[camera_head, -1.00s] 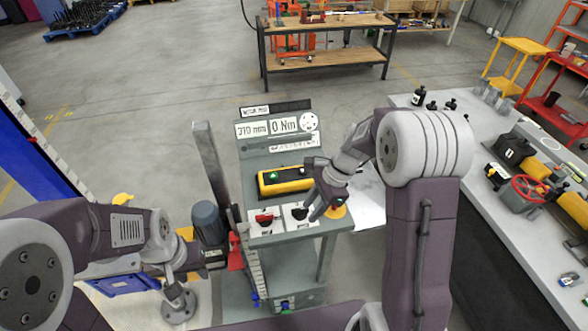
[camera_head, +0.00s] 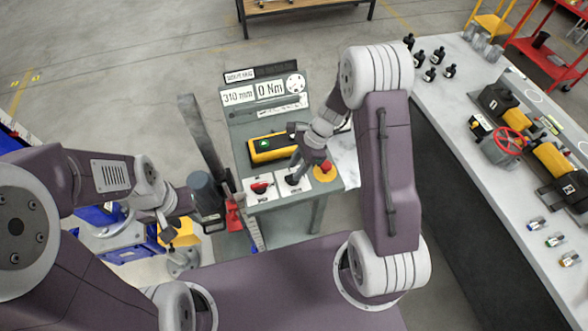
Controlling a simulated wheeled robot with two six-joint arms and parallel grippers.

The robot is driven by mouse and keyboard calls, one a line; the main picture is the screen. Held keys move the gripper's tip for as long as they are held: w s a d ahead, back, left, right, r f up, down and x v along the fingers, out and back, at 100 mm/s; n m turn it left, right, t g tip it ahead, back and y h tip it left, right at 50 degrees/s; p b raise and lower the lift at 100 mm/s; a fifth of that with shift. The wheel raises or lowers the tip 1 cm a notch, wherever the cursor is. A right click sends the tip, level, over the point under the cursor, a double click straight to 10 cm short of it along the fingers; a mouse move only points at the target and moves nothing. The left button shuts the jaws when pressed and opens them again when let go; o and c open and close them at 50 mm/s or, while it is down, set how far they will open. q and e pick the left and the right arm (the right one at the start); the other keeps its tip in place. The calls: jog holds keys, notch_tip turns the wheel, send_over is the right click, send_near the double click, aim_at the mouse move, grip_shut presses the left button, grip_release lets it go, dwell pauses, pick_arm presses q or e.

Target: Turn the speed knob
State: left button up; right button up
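The control stand's sloped panel carries a red knob (camera_head: 260,187) on a white plate and, to its right, a black knob (camera_head: 292,180) on another white plate. I cannot read the labels, so I cannot tell for sure which is the speed knob. My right gripper (camera_head: 294,174) points down at the black knob, its fingertips at or touching it and partly covering it. Its finger gap is too small to make out. My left gripper (camera_head: 207,220) is at the left of the stand, beside a grey motor cylinder (camera_head: 202,188); its fingers are unclear.
A yellow box with a green button (camera_head: 265,146) lies above the knobs. A red stop button on a yellow base (camera_head: 325,168) is just right of my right gripper. The display (camera_head: 270,90) reads 310 mm and 0 Nm. A white workbench (camera_head: 480,120) stands at the right.

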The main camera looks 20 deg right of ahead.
jog(key=shift+s+a+f, duration=0.2)
jog(key=shift+s+f, duration=0.05)
jog(key=shift+f, duration=0.2)
jog(key=shift+s+a+f, duration=0.2)
jog(key=shift+f, duration=0.25)
jog(key=shift+w+f, duration=0.1)
jog(key=shift+w, duration=0.1)
grip_shut()
pick_arm(q)
jog(key=shift+s+r, duration=0.2)
jog(key=shift+s, duration=0.05)
